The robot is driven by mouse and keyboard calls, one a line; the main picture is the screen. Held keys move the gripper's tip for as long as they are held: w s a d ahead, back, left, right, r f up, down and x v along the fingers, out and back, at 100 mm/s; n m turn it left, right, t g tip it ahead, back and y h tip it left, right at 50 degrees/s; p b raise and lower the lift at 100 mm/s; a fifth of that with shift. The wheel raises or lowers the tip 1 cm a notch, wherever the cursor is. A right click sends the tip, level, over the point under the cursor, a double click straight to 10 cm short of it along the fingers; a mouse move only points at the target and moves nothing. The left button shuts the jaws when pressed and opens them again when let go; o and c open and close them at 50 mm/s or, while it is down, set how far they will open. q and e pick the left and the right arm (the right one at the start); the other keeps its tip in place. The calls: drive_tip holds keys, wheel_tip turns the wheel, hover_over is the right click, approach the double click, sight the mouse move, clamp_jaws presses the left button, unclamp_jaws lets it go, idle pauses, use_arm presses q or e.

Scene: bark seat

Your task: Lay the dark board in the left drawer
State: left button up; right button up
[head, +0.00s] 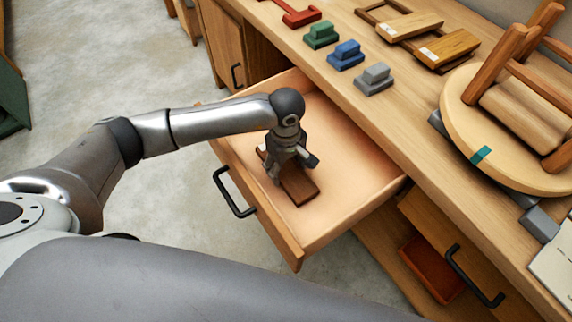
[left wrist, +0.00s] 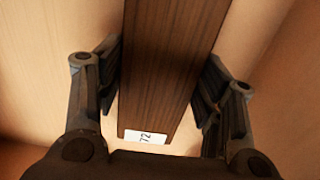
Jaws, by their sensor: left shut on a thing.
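The dark board (head: 299,188) is a narrow dark brown plank inside the open left drawer (head: 345,150), at or just above its floor; I cannot tell whether it rests there. In the left wrist view the board (left wrist: 170,65) runs away between the fingers, with a white label reading 72 at its near end. My left gripper (head: 291,168) points down into the drawer and is shut on the board; its fingers (left wrist: 160,85) are on either side. Gripper and wrist hide part of the board in the head view. My right gripper is not in view.
Green (head: 321,35), blue (head: 346,54) and grey (head: 374,79) blocks stand on the bench top. Lighter boards (head: 448,48) and an upturned stool (head: 463,125) lie beyond. The left drawer's floor around the board is clear.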

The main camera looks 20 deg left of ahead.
use_arm(q)
drive_tip(key=shift+a+f+b, duration=0.1)
drive_tip(key=shift+f+b, duration=0.25)
drive_tip(key=shift+b, duration=0.15)
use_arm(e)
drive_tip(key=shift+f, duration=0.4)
use_arm(q)
drive_tip(key=o, duration=1.2)
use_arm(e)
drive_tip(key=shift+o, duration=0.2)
use_arm(q)
drive_tip(key=o, duration=0.3)
drive_tip(key=shift+r, duration=0.1)
drive_tip(key=shift+r+p, duration=0.75)
drive_tip(key=shift+r, duration=0.35)
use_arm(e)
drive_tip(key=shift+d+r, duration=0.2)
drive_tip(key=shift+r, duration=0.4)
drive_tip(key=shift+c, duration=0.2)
use_arm(q)
drive_tip(key=shift+r+p, duration=1.15)
drive_tip(key=shift+r, duration=1.2)
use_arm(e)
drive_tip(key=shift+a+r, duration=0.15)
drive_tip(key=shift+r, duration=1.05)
